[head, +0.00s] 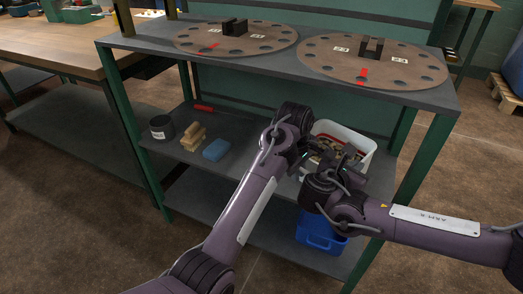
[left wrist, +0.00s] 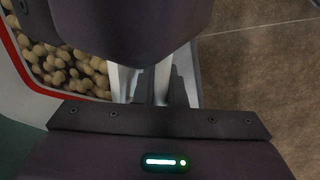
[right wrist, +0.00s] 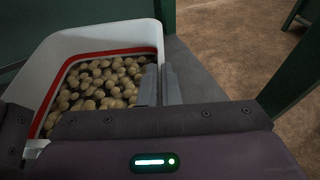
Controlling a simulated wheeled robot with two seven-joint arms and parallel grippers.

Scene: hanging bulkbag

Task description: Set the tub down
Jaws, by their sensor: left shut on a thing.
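A white tub (head: 357,135) with a red line around its inside is at the right end of the rack's middle shelf (head: 250,175). It holds many small beige lumps, clear in the right wrist view (right wrist: 100,85) and partly seen in the left wrist view (left wrist: 68,70). My left gripper (head: 312,153) is shut on the tub at its near side. My right gripper (head: 343,160) is at the tub's near right side, its fingers by the wall (right wrist: 160,85); their grip is unclear. The tub looks level; my arms hide its base, so I cannot tell whether it touches the shelf.
A dark cup (head: 162,128), tan blocks (head: 192,137), a blue sponge-like block (head: 216,149) and a red-handled tool (head: 204,108) lie on the shelf's left. A blue bin (head: 318,238) is below. Two round perforated plates (head: 235,37) (head: 372,62) cover the top shelf.

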